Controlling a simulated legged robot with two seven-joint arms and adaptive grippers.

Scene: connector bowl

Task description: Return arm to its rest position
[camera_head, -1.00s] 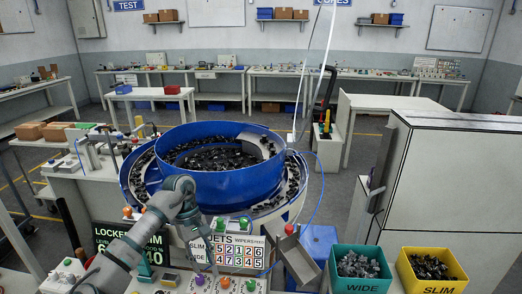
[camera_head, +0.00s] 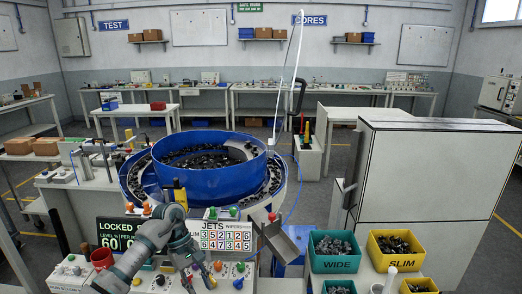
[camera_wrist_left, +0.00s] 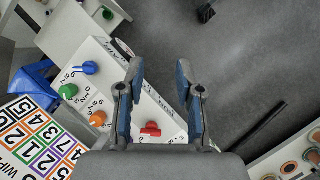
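My left arm enters the head view from the lower left. Its left gripper (camera_head: 192,272) hangs over the control panel in front of the blue bowl feeder (camera_head: 210,160). In the left wrist view the left gripper (camera_wrist_left: 160,70) has its two fingers spread apart with nothing between the tips. A red knob (camera_wrist_left: 150,130) shows below, between the fingers. Blue (camera_wrist_left: 90,68), green (camera_wrist_left: 68,91) and orange (camera_wrist_left: 98,118) knobs lie left of the fingers on the white panel (camera_wrist_left: 115,82). My right gripper does not show.
A JETS number board (camera_head: 228,235) stands behind the panel, with a dark LOCKED display (camera_head: 120,232) to its left. A metal chute (camera_head: 285,243) is right of the board. A green WIDE bin (camera_head: 335,265) and a yellow SLIM bin (camera_head: 402,266) stand farther right, before a large cabinet (camera_head: 440,185).

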